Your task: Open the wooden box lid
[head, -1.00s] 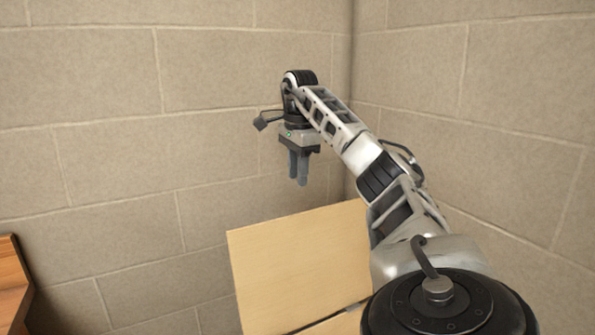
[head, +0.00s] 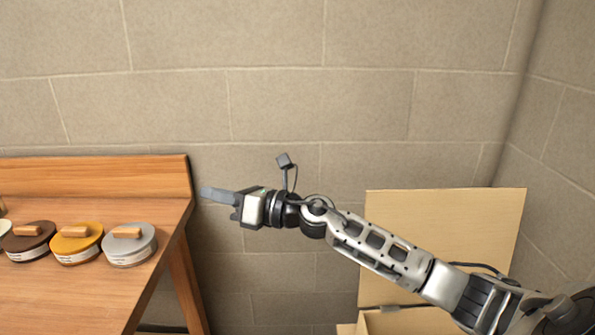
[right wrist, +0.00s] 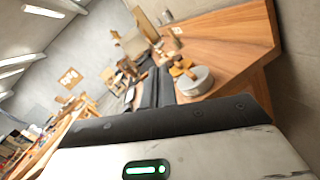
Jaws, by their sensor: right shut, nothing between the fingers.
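The light wooden box lid (head: 440,225) stands raised, nearly upright, at the right in the head view, in front of the wall. Part of the box (head: 415,322) shows below it at the bottom edge, with a hinge between them. My right arm crosses in front of the lid and box and hides part of both. My right gripper (head: 204,193) is shut and empty, pointing left, well away from the lid and near the table's right end. Its dark fingers (right wrist: 154,88) also show in the right wrist view. My left gripper is not in view.
A wooden table (head: 75,300) with a raised back edge stands at the left. Brown (head: 29,241), yellow (head: 76,243) and grey (head: 129,244) round lidded containers sit on it. A block wall (head: 270,110) closes off the back, with a corner at right.

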